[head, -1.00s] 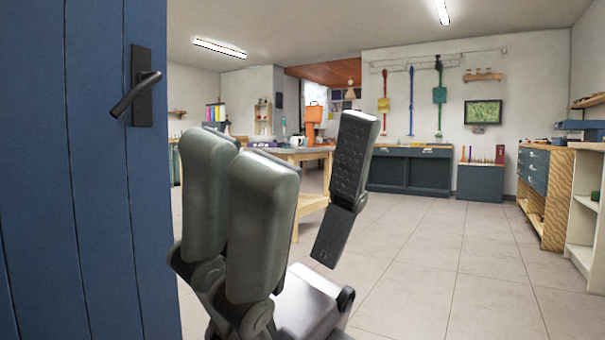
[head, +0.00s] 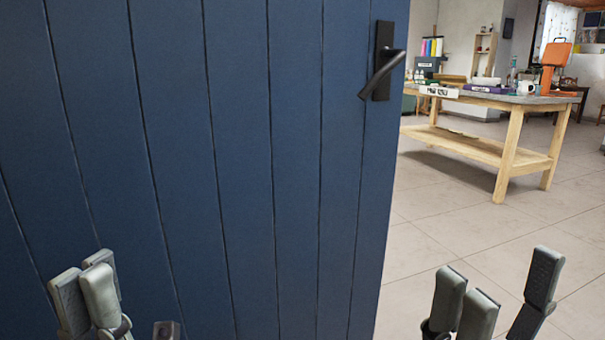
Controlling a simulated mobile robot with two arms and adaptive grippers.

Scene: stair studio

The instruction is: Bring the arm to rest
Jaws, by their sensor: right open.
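My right gripper (head: 505,297) is at the bottom right of the head view, pointing up. Its fingers stand apart with nothing between them, so it is open and empty. My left gripper (head: 86,297) is at the bottom left, in front of the blue door. Its fingers are close together and partly cut off by the frame edge, and I cannot tell whether it is open or shut. No object shows in it. Most of both arms is out of view.
A blue plank door (head: 245,150) with a black lever handle (head: 384,65) fills the left and middle. Beyond its edge, a wooden workbench (head: 510,150) holds an orange item (head: 554,60) and a white mug (head: 525,88). Pale tiled floor (head: 430,230) lies clear on the right.

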